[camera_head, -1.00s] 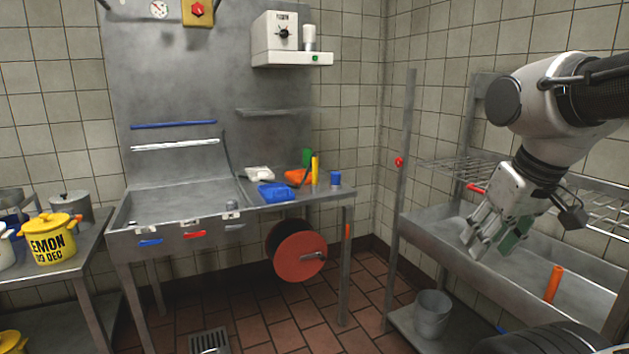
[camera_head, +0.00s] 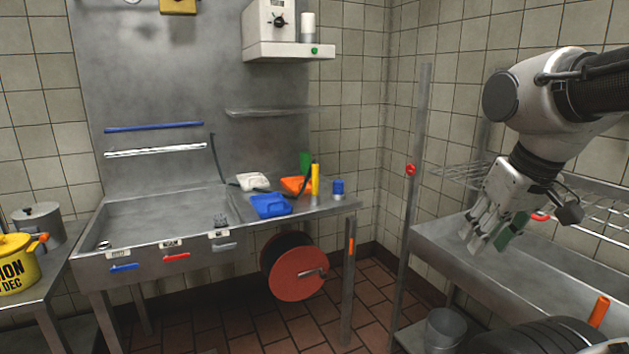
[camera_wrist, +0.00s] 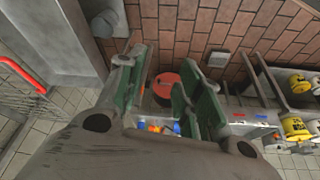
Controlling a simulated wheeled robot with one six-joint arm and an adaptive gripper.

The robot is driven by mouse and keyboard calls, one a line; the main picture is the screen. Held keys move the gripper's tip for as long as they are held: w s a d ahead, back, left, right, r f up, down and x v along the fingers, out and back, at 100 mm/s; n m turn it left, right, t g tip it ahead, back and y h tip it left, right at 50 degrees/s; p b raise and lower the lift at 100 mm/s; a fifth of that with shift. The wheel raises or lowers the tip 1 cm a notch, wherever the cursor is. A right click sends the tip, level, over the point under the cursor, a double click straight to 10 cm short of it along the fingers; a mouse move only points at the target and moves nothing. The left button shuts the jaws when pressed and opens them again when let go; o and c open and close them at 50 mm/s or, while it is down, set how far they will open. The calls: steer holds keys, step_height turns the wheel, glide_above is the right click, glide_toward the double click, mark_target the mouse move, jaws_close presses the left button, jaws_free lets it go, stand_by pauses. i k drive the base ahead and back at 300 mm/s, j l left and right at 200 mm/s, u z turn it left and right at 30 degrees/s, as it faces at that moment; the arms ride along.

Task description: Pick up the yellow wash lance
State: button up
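A yellow upright stick (camera_head: 315,180), which looks like the wash lance, stands near the right end of the steel sink bench (camera_head: 335,202). My gripper (camera_head: 485,238) is at the right of the head view, well apart from the lance, over the right-hand steel trough. In the wrist view its green-padded fingers (camera_wrist: 160,92) are spread with nothing held between them. Small coloured things on the bench show between the fingers there, too small to tell the lance apart.
A blue tub (camera_head: 270,206), an orange item (camera_head: 293,185) and a blue can (camera_head: 338,187) crowd the lance. A red hose reel (camera_head: 298,273) hangs under the bench. An upright post (camera_head: 412,200) stands between bench and trough. Tiled floor lies open in front.

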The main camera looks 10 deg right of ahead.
mark_target(314, 168)
steer(key=i, duration=1.65)
steer(key=i+j+z, duration=0.1)
steer(key=i+j, duration=0.05)
steer(key=j, duration=0.05)
